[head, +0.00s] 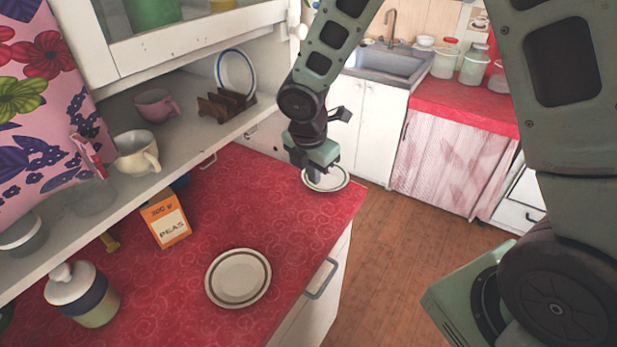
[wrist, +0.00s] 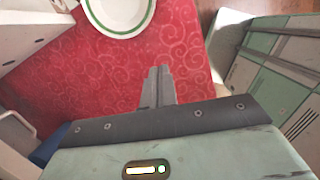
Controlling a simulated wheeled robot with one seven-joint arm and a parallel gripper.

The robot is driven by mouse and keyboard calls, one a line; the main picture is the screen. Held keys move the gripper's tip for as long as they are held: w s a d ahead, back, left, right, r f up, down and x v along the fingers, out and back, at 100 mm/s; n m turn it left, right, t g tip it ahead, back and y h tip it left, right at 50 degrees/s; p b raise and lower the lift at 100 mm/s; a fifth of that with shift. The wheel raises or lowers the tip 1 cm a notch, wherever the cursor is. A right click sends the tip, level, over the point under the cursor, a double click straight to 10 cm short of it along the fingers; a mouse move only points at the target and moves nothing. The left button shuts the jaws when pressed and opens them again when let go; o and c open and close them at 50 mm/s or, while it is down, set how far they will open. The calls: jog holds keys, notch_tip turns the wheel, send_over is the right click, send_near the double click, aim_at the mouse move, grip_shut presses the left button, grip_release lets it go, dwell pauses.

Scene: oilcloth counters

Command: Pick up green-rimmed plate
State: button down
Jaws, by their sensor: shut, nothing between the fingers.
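The green-rimmed plate (head: 327,181) lies on the red counter near its far right corner, partly hidden behind my gripper in the head view. The wrist view shows the plate (wrist: 118,14) at the top, cut off by the frame, white with a green ring. My gripper (head: 316,178) is above the counter at the near side of the plate. In the wrist view its fingers (wrist: 158,72) are closed together with nothing between them, pointing toward the counter and apart from the plate in the picture.
A dark-ringed plate (head: 239,278) lies on the near counter. An orange peas box (head: 166,218) and a lidded jar (head: 81,294) stand to the left. The shelf above holds cups and a wooden rack (head: 226,106). Counter between the plates is clear.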

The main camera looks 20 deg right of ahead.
jog(key=w+d+f+m+y+b, duration=0.2)
jog(key=w+m+y+b, duration=0.1)
jog(key=w+m, duration=0.45)
notch_tip(320, 180, up, 2)
jog(key=m+t+y+b, duration=0.1)
jog(key=m+y, duration=0.1)
jog(key=m, duration=0.3)
send_over(303, 176)
jog(key=s+d, duration=0.1)
jog(key=d, duration=0.1)
jog(key=p+x, duration=0.2)
jog(key=x, duration=0.7)
jog(key=shift+w+a+f, duration=0.1)
jog(key=shift+a+f, duration=0.05)
jog(key=shift+f, duration=0.2)
jog(key=shift+s+d, duration=0.75)
jog(key=shift+d, duration=0.15)
jog(key=shift+r, duration=0.15)
